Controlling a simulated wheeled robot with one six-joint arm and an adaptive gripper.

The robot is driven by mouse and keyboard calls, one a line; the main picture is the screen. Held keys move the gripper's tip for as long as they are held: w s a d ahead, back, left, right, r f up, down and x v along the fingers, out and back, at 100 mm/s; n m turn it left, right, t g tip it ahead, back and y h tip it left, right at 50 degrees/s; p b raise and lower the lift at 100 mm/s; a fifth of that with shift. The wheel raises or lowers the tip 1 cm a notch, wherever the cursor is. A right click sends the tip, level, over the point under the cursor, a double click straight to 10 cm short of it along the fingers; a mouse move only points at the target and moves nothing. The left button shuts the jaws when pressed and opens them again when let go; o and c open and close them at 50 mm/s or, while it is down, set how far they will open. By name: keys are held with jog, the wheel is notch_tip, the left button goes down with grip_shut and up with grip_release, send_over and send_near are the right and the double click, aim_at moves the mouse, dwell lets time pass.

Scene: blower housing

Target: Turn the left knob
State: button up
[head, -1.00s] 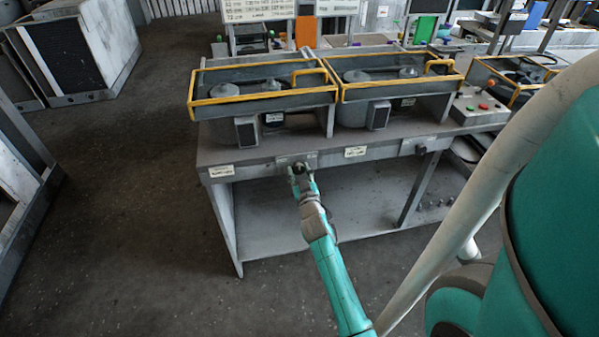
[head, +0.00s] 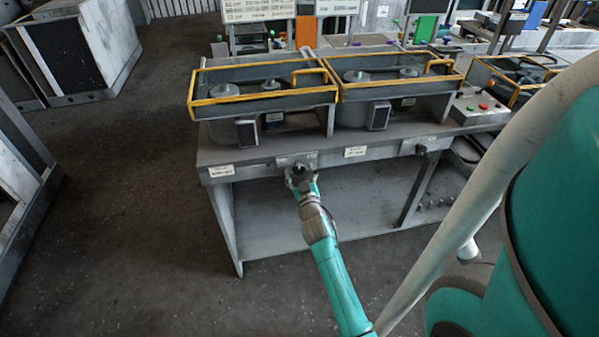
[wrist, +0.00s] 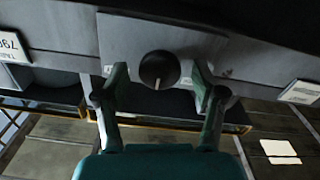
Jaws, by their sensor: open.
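The left knob (head: 299,168) is a small dark round knob on a grey plate on the bench's front edge. In the wrist view the knob (wrist: 159,70) shows a pale marker line pointing down in the picture. My gripper (head: 301,181) is at the knob's front in the head view. In the wrist view my gripper (wrist: 158,82) is open, with one finger on each side of the knob and a visible gap on both sides. The right knob (head: 420,150) is on the same front edge, farther right, with nothing at it.
The grey bench (head: 240,160) carries two yellow-framed housings (head: 262,98) above the knobs. White labels (head: 221,171) are fixed along its front edge. A box with red and green buttons (head: 481,108) stands at the right end. The floor to the left (head: 130,220) is clear.

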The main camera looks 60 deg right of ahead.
jog(key=v, duration=1.1)
jog(key=shift+s, duration=0.2)
jog(key=shift+a, duration=0.15)
jog(key=shift+a, duration=0.1)
jog(key=s+a+f+n+t+y, duration=0.15)
jog(key=s+a+y, duration=0.25)
jog(key=a, duration=0.8)
jog(key=s+a+f+n+t+y, duration=0.1)
jog(key=s+a+n+t+y, duration=0.2)
jog(key=a, duration=0.9)
jog(key=s+a+r+n+y, duration=0.1)
jog(key=s+a+r+y, duration=0.2)
jog(key=s+a, duration=0.2)
jog(key=s+a+r+n+g+y, duration=0.1)
jog(key=s+a+r+n+y, duration=0.1)
jog(key=s, duration=0.8)
jog(key=a+r+y, duration=0.1)
jog(key=a+r, duration=0.1)
jog(key=a, duration=0.1)
jog(key=shift+a+r+y, duration=0.3)
jog(key=shift+a+y, duration=0.05)
jog(key=shift+y, duration=0.05)
